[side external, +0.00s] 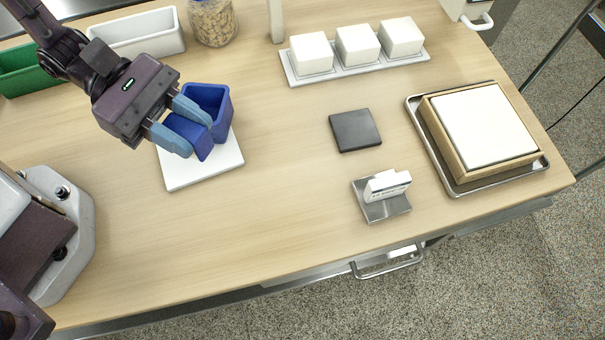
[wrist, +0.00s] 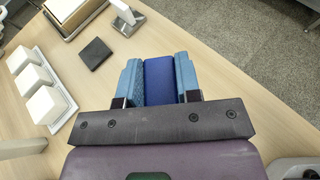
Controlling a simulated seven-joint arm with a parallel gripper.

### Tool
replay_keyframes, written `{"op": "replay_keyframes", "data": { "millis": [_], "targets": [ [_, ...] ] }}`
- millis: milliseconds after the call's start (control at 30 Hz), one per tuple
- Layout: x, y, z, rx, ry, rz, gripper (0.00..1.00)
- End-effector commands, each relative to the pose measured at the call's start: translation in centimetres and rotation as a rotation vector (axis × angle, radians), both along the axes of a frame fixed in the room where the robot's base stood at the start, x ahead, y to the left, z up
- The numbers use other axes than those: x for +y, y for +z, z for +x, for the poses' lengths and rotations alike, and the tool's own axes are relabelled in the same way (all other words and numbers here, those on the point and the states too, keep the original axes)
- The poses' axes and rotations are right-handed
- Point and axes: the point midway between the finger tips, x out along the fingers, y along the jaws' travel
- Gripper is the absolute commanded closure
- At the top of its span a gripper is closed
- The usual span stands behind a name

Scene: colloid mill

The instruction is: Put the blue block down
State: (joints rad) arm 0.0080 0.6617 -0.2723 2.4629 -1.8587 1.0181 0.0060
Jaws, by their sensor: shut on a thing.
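My gripper (side external: 181,124) is shut on the blue block (side external: 187,134), with one light-blue finger on each side of it. In the wrist view the blue block (wrist: 160,82) sits between the two fingers of my gripper (wrist: 159,78). In the side view the block appears over a white square plate (side external: 205,170), beside a blue open bin (side external: 211,104). I cannot tell whether the block touches the plate or hangs just above it.
A dark square pad (side external: 355,130) and a metal stand with a white card (side external: 384,196) lie to the right. White cubes on a tray (side external: 357,64) stand at the back. A metal tray with a wooden frame (side external: 480,128) is far right. Bare table lies in the middle.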

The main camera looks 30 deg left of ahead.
Motion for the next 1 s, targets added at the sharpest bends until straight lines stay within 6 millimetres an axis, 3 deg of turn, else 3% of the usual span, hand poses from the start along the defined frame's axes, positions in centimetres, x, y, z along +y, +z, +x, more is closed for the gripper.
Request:
{"op": "replay_keyframes", "data": {
  "millis": [100,200,600,800,1000],
  "targets": [
    [-1.7,0.0,-1.7,0.000,-0.061,0.003,0.92],
    [-2.7,-0.3,-1.7,-0.003,-0.072,0.006,0.92],
    [-9.3,-4.8,4.4,-0.007,-0.065,0.009,0.92],
    [-11.3,-8.3,6.3,-0.007,-0.064,0.009,0.92],
    [-12.1,-9.6,7.2,-0.007,-0.062,0.009,0.92]
  ]
}}
